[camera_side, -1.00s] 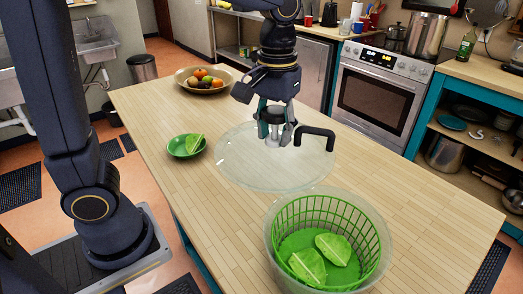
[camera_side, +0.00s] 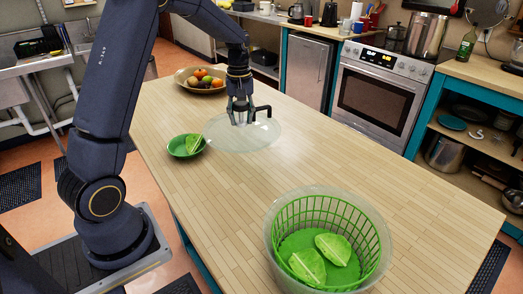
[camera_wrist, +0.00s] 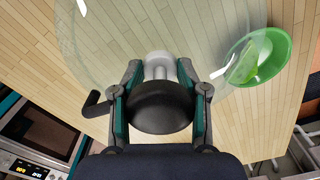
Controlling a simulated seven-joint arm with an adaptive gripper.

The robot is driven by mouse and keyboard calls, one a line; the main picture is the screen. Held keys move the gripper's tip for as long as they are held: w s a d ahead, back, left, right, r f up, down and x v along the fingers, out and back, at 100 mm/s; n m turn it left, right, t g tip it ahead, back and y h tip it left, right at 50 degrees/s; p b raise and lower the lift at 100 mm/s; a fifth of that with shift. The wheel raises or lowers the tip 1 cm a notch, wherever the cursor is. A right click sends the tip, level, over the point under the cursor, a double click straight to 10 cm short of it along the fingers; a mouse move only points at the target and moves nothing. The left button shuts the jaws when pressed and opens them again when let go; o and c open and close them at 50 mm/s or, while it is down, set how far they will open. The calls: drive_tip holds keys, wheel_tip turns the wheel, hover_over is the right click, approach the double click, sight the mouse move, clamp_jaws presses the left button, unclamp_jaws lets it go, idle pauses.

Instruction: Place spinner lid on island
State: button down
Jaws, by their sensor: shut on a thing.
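The spinner lid (camera_side: 262,137) is a clear round disc with a black crank handle and a central knob. My gripper (camera_side: 239,118) is shut on the knob at the lid's middle. In the wrist view the fingers of my gripper (camera_wrist: 160,105) close around the dark knob, and the clear lid (camera_wrist: 95,45) spreads beyond it. The lid is over the wooden island (camera_side: 420,220), near its far left part; I cannot tell whether it touches the top. The salad spinner bowl (camera_side: 380,235) with a green basket stands open at the near end, with lettuce leaves (camera_side: 333,248) inside.
A green bowl with a leaf (camera_side: 180,149) sits close to the lid's left edge; in the wrist view the bowl (camera_wrist: 275,66) appears beside or under the lid's rim. A fruit bowl (camera_side: 205,88) stands behind. The middle of the island is clear.

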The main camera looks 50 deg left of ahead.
drive_tip(key=w+f, duration=0.1)
drive_tip(key=w+a+f, duration=0.1)
drive_tip(key=f, duration=0.1)
drive_tip(key=w+f, duration=0.2)
drive_tip(key=shift+a+f, duration=0.2)
drive_tip(key=shift+f, duration=0.05)
drive_tip(key=shift+w+f, duration=0.2)
drive_tip(key=shift+f, duration=1.45)
drive_tip(key=shift+f, duration=0.1)
drive_tip(key=c, duration=0.6)
unclamp_jaws()
